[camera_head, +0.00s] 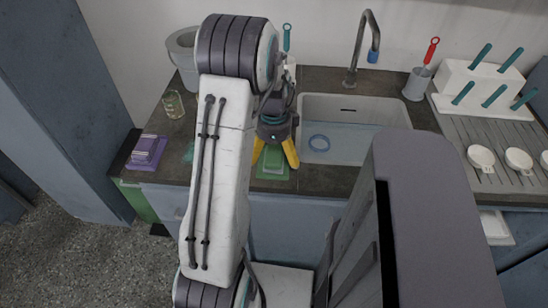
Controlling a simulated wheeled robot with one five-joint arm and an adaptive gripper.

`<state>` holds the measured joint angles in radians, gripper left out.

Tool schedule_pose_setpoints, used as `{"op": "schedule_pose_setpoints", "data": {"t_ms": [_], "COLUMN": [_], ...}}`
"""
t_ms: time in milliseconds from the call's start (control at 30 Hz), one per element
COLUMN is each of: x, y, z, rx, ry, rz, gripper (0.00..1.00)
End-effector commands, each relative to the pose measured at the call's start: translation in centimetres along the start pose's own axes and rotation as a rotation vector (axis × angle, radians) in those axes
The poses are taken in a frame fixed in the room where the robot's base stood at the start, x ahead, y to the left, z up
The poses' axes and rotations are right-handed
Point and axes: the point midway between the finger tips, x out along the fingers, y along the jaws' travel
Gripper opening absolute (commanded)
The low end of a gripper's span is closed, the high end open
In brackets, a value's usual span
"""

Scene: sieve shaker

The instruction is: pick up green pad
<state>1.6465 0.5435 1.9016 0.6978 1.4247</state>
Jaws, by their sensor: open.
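The green pad (273,160) lies on the dark counter, left of the sink and near the counter's front edge. My gripper (275,156) has yellow fingers and points down over the pad. The fingers are spread apart, one on each side of the pad in the picture. The fingertips hide part of the pad's surroundings, and I cannot tell whether they touch it. My arm covers the counter just left of the pad.
A purple pad (147,150) and a glass beaker (173,104) stand left on the counter. White scoops (481,158) lie on the draining board. A grey cup (417,84) holds a red-handled tool.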

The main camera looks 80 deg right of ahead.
Motion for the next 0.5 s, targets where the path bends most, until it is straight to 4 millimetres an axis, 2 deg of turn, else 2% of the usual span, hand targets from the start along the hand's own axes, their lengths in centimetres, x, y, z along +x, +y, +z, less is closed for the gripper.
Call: {"op": "schedule_pose_setpoints", "data": {"t_ms": [333,500], "x": [0.49,0.47], "y": [-0.02,-0.02], "z": [-0.01,-0.01], "rx": [0.0,0.0], "ry": [0.0,0.0], "rz": [-0.001,-0.001], "gripper": [1.0,0.85]}}
